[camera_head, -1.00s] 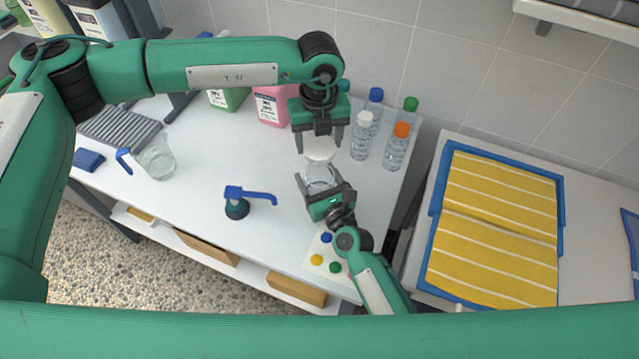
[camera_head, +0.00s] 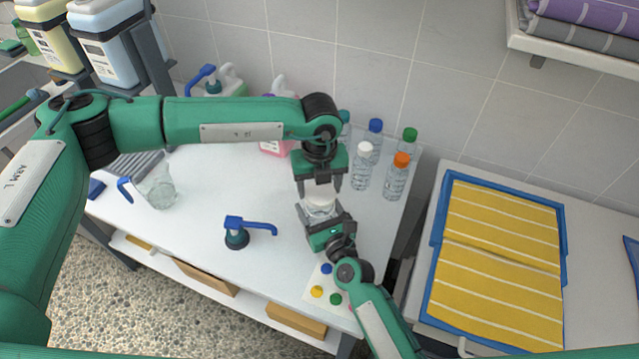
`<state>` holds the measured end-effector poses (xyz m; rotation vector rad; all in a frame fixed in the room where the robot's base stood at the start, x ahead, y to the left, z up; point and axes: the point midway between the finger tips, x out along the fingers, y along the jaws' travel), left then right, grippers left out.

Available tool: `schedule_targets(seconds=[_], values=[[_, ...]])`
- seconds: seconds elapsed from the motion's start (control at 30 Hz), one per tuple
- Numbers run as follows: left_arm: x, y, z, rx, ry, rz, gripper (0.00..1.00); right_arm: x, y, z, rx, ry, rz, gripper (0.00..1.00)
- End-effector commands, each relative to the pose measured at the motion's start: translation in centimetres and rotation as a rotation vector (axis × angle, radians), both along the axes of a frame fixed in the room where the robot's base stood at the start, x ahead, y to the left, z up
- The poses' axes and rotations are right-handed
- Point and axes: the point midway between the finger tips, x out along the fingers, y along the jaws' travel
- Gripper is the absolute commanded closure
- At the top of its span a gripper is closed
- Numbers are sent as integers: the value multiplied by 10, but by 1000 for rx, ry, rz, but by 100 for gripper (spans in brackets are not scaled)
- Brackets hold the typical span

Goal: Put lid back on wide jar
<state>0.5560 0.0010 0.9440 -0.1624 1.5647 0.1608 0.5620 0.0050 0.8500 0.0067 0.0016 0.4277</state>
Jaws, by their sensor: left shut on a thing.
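The wide jar (camera_head: 320,211) is clear and stands upright on the white table. My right gripper (camera_head: 325,213) reaches in from the front with its fingers on both sides of the jar, shut on it. The white lid (camera_head: 320,192) is right over the jar's mouth. My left gripper (camera_head: 319,186) comes down from above and is shut on the lid. I cannot tell whether the lid touches the rim; the fingers and jar overlap here.
A blue pump head (camera_head: 237,232) and a clear jug (camera_head: 160,188) are on the left. A blue tray (camera_head: 434,235) with yellow striped towels lies at the right.

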Motion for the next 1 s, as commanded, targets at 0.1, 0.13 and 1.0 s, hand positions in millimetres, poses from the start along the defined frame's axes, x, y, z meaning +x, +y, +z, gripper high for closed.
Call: schedule_targets(seconds=[0.1,0.13,1.0], values=[[-1,0,-7,0,3,0,61,0,0,0,0,0,0,73],[-1,0,-9,0,2,0,61,0,0,0,0,0,0,73],[0,0,-20,0,1,0,61,0,0,0,0,1,0,73]])
